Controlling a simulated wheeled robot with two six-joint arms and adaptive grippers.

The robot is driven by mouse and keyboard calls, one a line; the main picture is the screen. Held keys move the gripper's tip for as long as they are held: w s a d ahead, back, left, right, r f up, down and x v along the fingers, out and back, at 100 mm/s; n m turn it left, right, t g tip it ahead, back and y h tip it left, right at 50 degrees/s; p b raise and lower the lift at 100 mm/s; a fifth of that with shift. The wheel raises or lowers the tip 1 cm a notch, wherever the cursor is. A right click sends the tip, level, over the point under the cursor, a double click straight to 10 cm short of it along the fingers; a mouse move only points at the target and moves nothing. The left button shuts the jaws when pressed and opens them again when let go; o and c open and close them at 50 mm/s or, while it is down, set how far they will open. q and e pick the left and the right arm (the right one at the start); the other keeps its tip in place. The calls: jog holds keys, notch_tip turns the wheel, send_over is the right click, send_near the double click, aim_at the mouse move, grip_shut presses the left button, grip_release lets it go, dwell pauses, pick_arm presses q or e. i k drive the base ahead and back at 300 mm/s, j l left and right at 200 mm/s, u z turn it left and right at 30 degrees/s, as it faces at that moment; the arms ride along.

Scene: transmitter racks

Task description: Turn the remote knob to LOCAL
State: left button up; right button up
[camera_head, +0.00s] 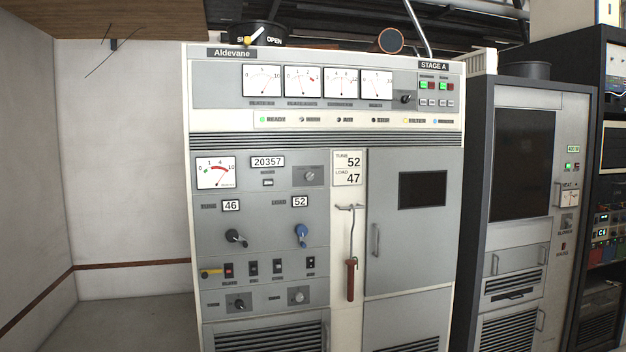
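The grey and cream transmitter cabinet (255,220), marked Aldevane and STAGE A, stands upright in the middle of the head view. Small labels beside its knobs are too small to read, so I cannot tell which knob is the remote one. A small black knob (406,98) sits at the upper right, beside the meters and lit buttons. A grey knob (310,175) is on a square plate at mid height. A black knob (239,304) and a grey knob (298,295) sit low on the left panel. Neither gripper is in view.
Larger black (236,238) and blue (302,234) handles stick out under the 46 and 52 counters. A red-handled hook (351,275) hangs on the cream strip. A dark-sided rack (519,160) stands to the right. Floor (125,325) at the left is clear.

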aim_at(308, 175)
jog(key=i+j, duration=0.2)
jog(key=i, duration=0.15)
jog(key=i+j, duration=0.2)
jog(key=i, duration=0.2)
jog(key=i+j+u, duration=0.1)
jog(key=i+j, duration=0.15)
jog(key=i+l+u, duration=0.15)
jog(key=i+l, duration=0.45)
jog(key=i+l+u, duration=0.1)
jog(key=i+l, duration=0.45)
jog(key=l, duration=0.1)
